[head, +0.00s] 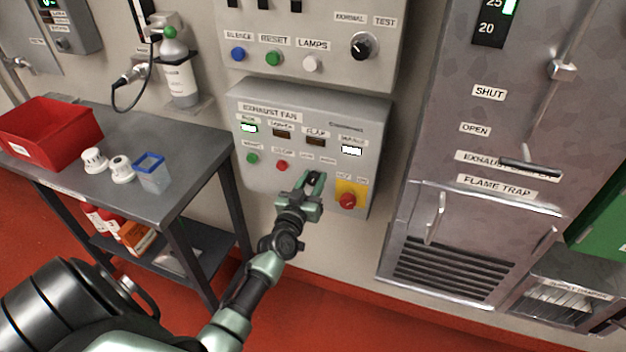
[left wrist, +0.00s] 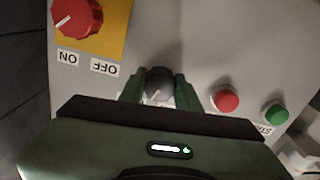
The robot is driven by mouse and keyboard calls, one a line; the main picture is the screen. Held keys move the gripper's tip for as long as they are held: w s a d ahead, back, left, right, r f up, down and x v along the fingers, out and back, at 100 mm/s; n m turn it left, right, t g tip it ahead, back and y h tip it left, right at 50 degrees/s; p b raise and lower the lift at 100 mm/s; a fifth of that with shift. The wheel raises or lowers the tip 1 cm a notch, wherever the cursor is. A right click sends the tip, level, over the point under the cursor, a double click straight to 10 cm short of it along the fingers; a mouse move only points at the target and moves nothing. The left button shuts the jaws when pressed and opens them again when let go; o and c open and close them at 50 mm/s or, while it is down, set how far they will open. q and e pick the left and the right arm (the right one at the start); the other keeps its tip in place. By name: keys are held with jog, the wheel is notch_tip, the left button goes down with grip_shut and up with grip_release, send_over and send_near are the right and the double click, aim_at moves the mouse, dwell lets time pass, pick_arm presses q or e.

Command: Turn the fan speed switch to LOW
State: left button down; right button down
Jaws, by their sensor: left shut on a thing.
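The exhaust fan panel (head: 360,130) is a grey box on the wall. My left gripper (head: 314,182) reaches up to its lower middle, between the red push button (head: 281,165) and the red rotary switch. In the left wrist view my left gripper (left wrist: 160,92) has its two green fingers shut on a dark round knob (left wrist: 159,78), the fan speed switch. The fingers and gripper body hide most of the knob, so its pointing direction cannot be told. Small labels above it in the head view are too blurred to read surely. My right gripper is not in view.
A red rotary switch (head: 347,200) on a yellow plate sits just right of my gripper. A green button (head: 252,158) is at the left. A grey table (head: 190,150) with a red bin (head: 50,130) stands left; a metal cabinet (head: 420,200) stands right.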

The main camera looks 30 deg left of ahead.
pick_arm(q)
jog(key=n, duration=0.5)
jog(key=shift+f+n, duration=0.1)
jog(key=shift+n, duration=2.2)
jog(key=c, duration=1)
grip_release()
jog(key=b+v, duration=0.1)
jog(key=v, duration=0.6)
jog(key=shift+s+d, duration=0.15)
jog(key=shift+s, duration=0.25)
